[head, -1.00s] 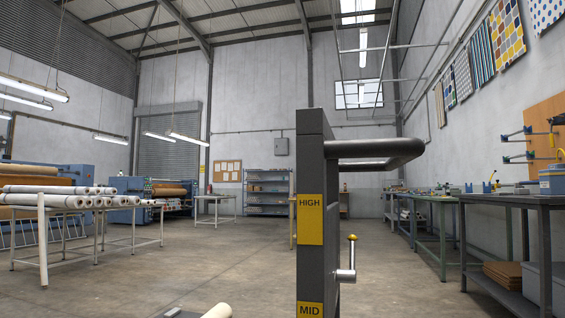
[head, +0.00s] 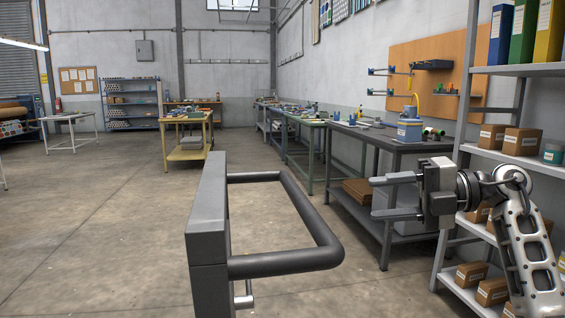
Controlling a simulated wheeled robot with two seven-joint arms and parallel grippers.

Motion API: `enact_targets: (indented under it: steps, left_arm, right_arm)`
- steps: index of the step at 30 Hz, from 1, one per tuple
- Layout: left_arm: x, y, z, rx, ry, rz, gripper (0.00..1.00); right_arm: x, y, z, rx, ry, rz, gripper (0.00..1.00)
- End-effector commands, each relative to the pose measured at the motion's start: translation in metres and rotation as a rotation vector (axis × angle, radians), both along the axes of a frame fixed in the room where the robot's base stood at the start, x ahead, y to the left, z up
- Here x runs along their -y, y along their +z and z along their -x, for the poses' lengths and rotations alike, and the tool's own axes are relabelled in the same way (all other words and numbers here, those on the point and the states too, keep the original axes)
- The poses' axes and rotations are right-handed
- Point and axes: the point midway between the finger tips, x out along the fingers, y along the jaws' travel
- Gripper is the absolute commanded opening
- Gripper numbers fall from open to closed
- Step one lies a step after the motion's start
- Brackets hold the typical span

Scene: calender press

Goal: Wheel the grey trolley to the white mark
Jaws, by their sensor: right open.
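A dark grey upright (head: 208,225) with a black loop handle (head: 318,258) stands close in front of me. It looks like part of the grey trolley, but its lower part and wheels are below the picture. A small metal lever end shows beneath the handle. My right gripper (head: 375,197) is at the right, pointing left, with its two fingers apart and nothing between them. It appears to the right of the handle, apart from it in the picture. My left gripper is not in view. I see no white mark on the visible floor.
A shelf rack (head: 453,198) with boxes and binders stands close on the right. Workbenches (head: 384,232) line the right wall. A yellow table (head: 188,152) stands further back, and a white table (head: 72,118) at the left. The concrete floor (head: 90,220) left of the upright is clear.

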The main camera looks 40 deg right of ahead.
Motion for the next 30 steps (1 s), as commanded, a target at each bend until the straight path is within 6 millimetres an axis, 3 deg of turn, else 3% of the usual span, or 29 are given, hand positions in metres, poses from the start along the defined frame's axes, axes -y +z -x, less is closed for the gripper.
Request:
enact_targets:
  steps: [1,5,21,30]
  left_arm:
    - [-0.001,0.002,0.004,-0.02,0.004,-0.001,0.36]
    - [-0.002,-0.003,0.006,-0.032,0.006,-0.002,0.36]
    - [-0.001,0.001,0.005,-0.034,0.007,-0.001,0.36]
    - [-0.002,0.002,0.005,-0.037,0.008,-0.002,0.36]
  right_arm:
    - [0.007,0.007,0.003,-0.013,-0.019,0.007,0.47]
    - [0.006,0.004,-0.001,-0.027,-0.033,0.012,0.47]
    - [-0.062,-0.015,-0.086,-0.021,-0.028,0.011,0.47]
    - [-0.084,-0.023,-0.114,-0.022,-0.03,0.013,0.47]
